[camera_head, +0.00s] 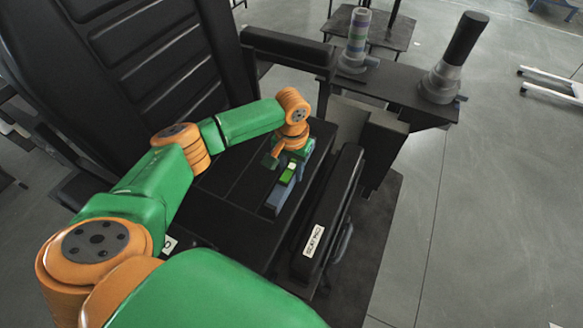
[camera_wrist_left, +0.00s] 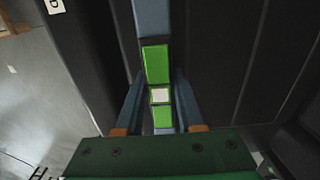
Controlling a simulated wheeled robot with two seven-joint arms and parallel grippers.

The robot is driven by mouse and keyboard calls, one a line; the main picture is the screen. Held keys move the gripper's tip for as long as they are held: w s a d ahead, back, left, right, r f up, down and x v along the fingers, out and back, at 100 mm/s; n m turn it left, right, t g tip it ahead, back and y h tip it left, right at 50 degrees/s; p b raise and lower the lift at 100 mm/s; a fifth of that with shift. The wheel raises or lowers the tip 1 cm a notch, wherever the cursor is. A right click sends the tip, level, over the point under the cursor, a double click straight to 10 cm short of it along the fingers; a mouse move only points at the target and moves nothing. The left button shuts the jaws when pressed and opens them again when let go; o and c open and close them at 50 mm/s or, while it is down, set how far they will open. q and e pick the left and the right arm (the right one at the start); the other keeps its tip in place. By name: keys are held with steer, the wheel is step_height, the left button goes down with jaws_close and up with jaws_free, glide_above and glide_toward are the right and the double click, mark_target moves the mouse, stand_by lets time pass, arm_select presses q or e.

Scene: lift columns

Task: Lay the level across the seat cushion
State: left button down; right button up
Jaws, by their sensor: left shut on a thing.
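The level is a blue-grey bar with bright green sections and a pale window. It shows in the head view (camera_head: 276,201) and runs up the middle of the left wrist view (camera_wrist_left: 155,62). My left gripper (camera_head: 288,174) is shut on the level, with one blue finger on each side of it in the left wrist view (camera_wrist_left: 160,82). The black seat cushion (camera_head: 232,185) with seams lies under my left arm. The level is over the cushion's right part; whether it touches the cushion I cannot tell. My right gripper is not in view.
A black armrest (camera_head: 333,205) with a white label runs along the cushion's right side. The ribbed backrest (camera_head: 150,50) rises at the upper left. A black shelf (camera_head: 400,88) beyond holds a banded cylinder (camera_head: 358,38) and a dark-topped cylinder (camera_head: 462,48). Grey floor is open at right.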

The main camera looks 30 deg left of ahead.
mark_target(292, 168)
arm_select(q)
steer(key=c, duration=0.5)
jaws_free()
step_height(292, 168, up, 12)
steer(key=shift+r+b, duration=0.1)
steer(key=shift+b, duration=0.35)
